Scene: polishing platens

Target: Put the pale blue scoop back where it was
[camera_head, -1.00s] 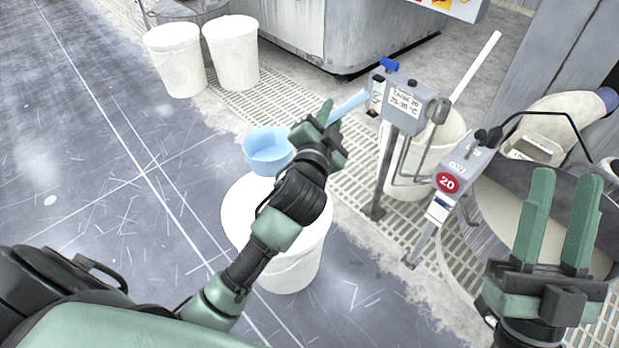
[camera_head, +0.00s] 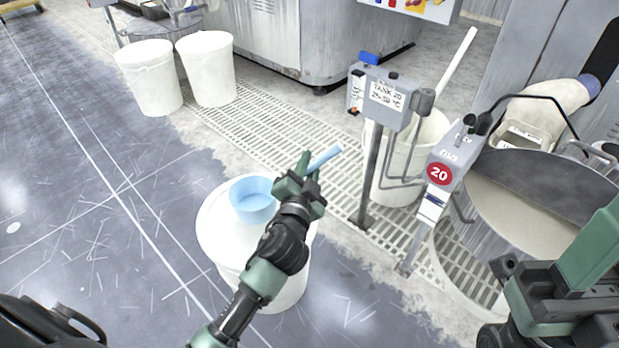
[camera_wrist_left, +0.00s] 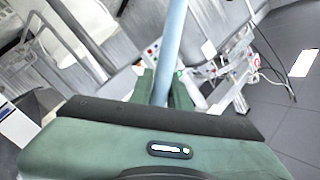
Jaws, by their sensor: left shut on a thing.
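The pale blue scoop (camera_head: 254,203) has a round cup and a straight handle. My left gripper (camera_head: 303,173) is shut on the handle, whose end sticks out beyond the fingers. In the head view the cup appears over the white lid of a bucket (camera_head: 215,235); I cannot tell whether it touches. In the left wrist view the handle (camera_wrist_left: 172,40) runs up between the fingers (camera_wrist_left: 165,88). My right gripper (camera_head: 575,275) is at the right edge, partly cut off, with no object seen in it; its fingertips are out of frame.
Two white buckets (camera_head: 150,80) stand at the back left. A grey post with a "TANK 20" box (camera_head: 388,95) and a sign post numbered 20 (camera_head: 440,175) stand right of my left gripper. A round tank (camera_head: 530,200) is at the right. The dark floor at left is clear.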

